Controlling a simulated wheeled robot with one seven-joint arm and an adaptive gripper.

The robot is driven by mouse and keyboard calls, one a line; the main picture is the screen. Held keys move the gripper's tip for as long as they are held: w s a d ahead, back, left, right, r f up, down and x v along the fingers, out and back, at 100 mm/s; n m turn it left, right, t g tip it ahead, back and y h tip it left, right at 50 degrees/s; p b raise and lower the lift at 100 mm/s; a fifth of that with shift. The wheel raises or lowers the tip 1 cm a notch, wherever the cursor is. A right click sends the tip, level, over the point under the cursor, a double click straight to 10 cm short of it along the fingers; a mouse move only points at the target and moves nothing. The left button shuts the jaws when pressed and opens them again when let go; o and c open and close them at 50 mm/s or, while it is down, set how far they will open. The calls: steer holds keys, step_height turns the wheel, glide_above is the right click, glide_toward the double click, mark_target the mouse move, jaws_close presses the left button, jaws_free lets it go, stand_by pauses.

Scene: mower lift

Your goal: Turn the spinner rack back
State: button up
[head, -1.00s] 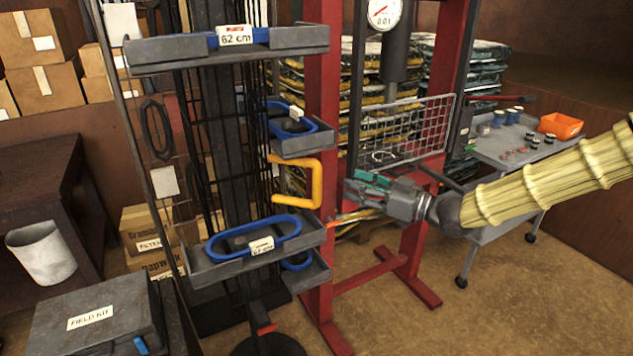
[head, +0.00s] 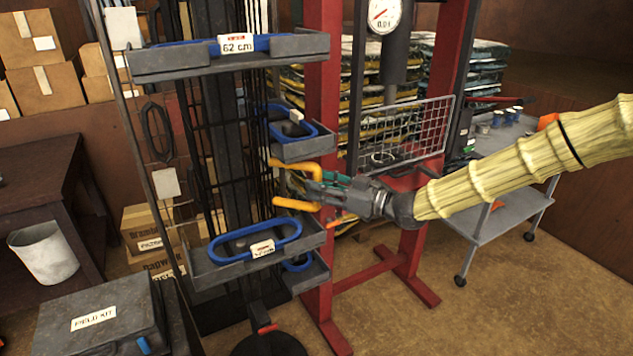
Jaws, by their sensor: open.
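The spinner rack (head: 232,130) is a dark wire column with grey trays, standing left of the red press frame. Its upper tray (head: 165,68) carries a "62 cm" tag, and a lower tray (head: 207,278) holds a blue loop belt (head: 232,246). A yellow U-shaped handle (head: 290,203) sticks out on the rack's right side, between the trays. My gripper (head: 312,187) is open, pointing left, with its fingers at the handle's upright bar. The gripper partly hides that bar, and I cannot tell whether it touches it.
The red press frame (head: 320,120) with a wire guard (head: 425,130) stands just behind my gripper. A grey cart (head: 500,240) is at the right. A field kit box (head: 95,315) and a white bin (head: 45,250) are at the left. The floor at front right is clear.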

steer(key=shift+w+a, duration=0.25)
steer(key=shift+a, duration=0.3)
jaws_close()
steer(key=shift+s+a, duration=0.1)
